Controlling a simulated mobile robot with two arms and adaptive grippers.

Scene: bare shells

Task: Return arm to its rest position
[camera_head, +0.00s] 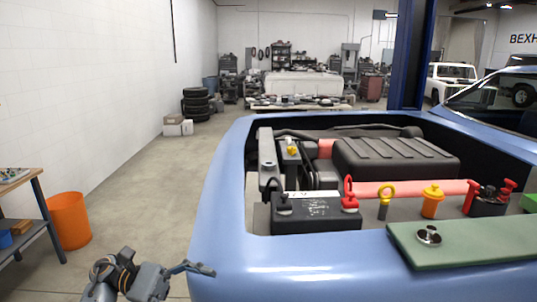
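My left arm comes in at the bottom left, and its gripper (196,268) points right, over the floor and close to the front left corner of the blue car (217,222). I see it side-on, so the gap between its fingers cannot be made out. Nothing shows held in it. I cannot tell whether the fingertips touch the car body. My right arm and gripper are not in view.
The open engine bay holds a black battery (315,212), a yellow-ringed dipstick (385,195) and an orange cap (432,198). A green mat (480,240) with a metal cap (428,236) lies on the front edge. An orange bin (69,221) and a shelf table (35,200) stand left.

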